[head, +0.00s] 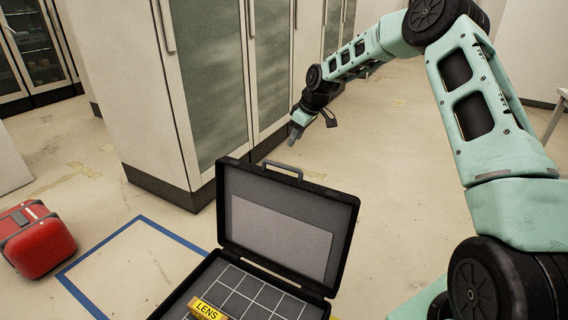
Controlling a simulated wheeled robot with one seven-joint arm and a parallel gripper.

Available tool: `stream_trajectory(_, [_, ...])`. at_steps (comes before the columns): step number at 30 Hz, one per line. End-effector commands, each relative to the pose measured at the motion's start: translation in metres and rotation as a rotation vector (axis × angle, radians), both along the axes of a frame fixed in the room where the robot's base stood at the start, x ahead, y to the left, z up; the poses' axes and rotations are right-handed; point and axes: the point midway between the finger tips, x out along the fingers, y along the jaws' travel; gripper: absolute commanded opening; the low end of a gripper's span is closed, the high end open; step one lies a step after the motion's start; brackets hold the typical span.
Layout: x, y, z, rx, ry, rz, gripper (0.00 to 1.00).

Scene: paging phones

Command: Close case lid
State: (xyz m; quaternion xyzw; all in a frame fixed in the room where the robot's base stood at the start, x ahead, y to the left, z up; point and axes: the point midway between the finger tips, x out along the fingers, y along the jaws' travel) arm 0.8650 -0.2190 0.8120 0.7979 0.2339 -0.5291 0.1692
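A black case stands open in the lower middle of the head view. Its lid (282,236) is raised roughly upright, with a grey lining, a paler panel and a grey handle (283,170) on its top edge. The case base (245,292) has a grey floor with a white grid; its near part is cut off by the frame. A yellow box marked LENS (207,310) lies inside. My gripper (314,132) hangs above and beyond the lid's top edge in the picture, apart from the lid. Its two fingers look spread, with nothing between them.
Tall cabinets (215,80) with glass doors stand behind the case. A red case (36,240) lies on the floor at the left. Blue tape (105,243) marks a patch of floor left of the black case. The floor right of the lid looks clear up to my arm.

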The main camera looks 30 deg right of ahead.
Motion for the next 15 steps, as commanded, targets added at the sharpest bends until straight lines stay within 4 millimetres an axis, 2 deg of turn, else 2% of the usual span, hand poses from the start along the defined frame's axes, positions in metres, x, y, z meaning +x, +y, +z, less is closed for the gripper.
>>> stream_trajectory(1, [0.003, 0.004, -0.013, 0.002, 0.004, 0.001, 0.38])
stream_trajectory(6, [0.015, 0.011, -0.046, 0.003, 0.003, 0.002, 0.38])
stream_trajectory(15, [0.033, 0.021, -0.094, 0.000, 0.001, 0.000, 0.38])
